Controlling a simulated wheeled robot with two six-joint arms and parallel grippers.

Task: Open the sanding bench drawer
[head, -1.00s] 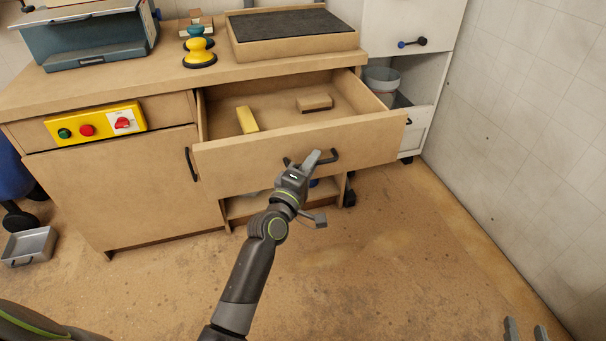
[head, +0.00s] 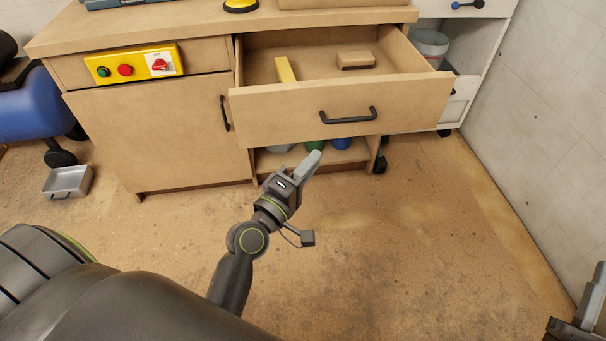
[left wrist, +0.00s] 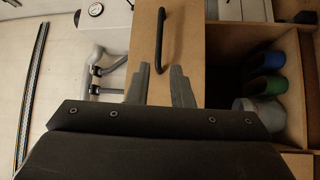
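The sanding bench drawer (head: 340,115) stands pulled well out of the wooden bench, its inside showing. Its black bar handle (head: 348,116) is on the front panel; in the left wrist view the handle (left wrist: 159,40) appears ahead of the fingers, with nothing between them. My left gripper (head: 307,165) is open and empty, below and in front of the drawer front, apart from the handle. In the left wrist view its two fingers (left wrist: 161,88) are spread. My right gripper (head: 594,292) is partly cut off at the bottom right corner, away from the bench.
A yellow block (head: 285,69) and a brown block (head: 355,60) lie in the drawer. A cupboard door (head: 150,135) with a yellow switch panel (head: 135,64) is to the left. A grey tray (head: 68,181) lies on the floor. Floor before the bench is clear.

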